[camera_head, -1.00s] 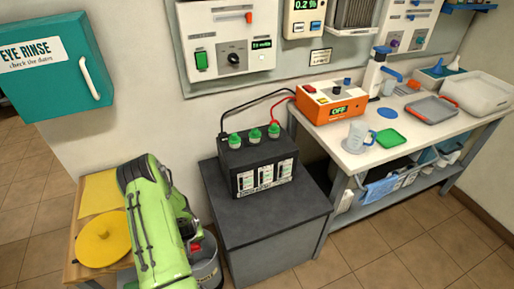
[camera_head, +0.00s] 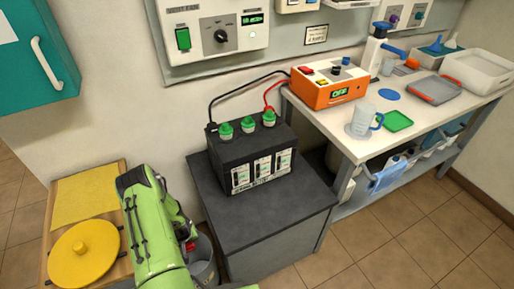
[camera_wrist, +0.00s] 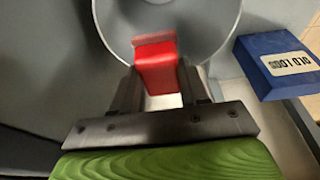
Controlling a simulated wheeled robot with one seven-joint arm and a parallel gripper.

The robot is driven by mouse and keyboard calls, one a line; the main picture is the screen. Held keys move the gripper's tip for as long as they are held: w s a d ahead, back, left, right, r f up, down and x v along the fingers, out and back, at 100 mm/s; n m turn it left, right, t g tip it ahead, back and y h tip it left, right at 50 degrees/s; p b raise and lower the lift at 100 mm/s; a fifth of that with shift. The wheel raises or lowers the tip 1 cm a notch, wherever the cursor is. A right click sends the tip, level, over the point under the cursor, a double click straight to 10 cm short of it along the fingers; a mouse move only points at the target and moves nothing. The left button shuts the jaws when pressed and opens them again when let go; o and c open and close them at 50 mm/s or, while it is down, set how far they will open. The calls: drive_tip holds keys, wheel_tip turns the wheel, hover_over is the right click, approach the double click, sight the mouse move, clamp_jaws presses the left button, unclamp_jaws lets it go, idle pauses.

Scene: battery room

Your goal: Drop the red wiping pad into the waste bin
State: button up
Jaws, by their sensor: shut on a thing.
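The red wiping pad (camera_wrist: 156,68) is held between the two fingers of my gripper (camera_wrist: 160,85) in the wrist view. In the head view a small bit of the red pad (camera_head: 190,246) shows beside my green arm, which hides most of my gripper. The waste bin (camera_head: 204,268) is a grey round bin on the floor, left of the dark battery stand and partly hidden by my arm. In the wrist view the bin's round rim (camera_wrist: 232,28) lies beyond the pad, and the pad shows in front of its opening.
A dark stand (camera_head: 268,226) with a black battery (camera_head: 250,157) is right of the bin. A wooden table with a yellow cloth (camera_head: 86,195) and yellow lid (camera_head: 84,255) is at left. A blue box (camera_wrist: 275,65) is right of the bin in the wrist view.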

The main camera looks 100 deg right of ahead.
wheel_tip(320, 180, down, 7)
drive_tip(key=b, duration=0.4)
drive_tip(key=shift+r, duration=0.15)
drive_tip(key=shift+r, duration=0.1)
drive_tip(key=o, duration=1.2)
drive_tip(key=shift+r, duration=0.1)
drive_tip(key=p+v, duration=0.5)
drive_tip(key=v, duration=1)
drive_tip(key=shift+r, duration=0.25)
drive_tip(key=shift+s+a, duration=0.1)
drive_tip(key=shift+a, duration=0.05)
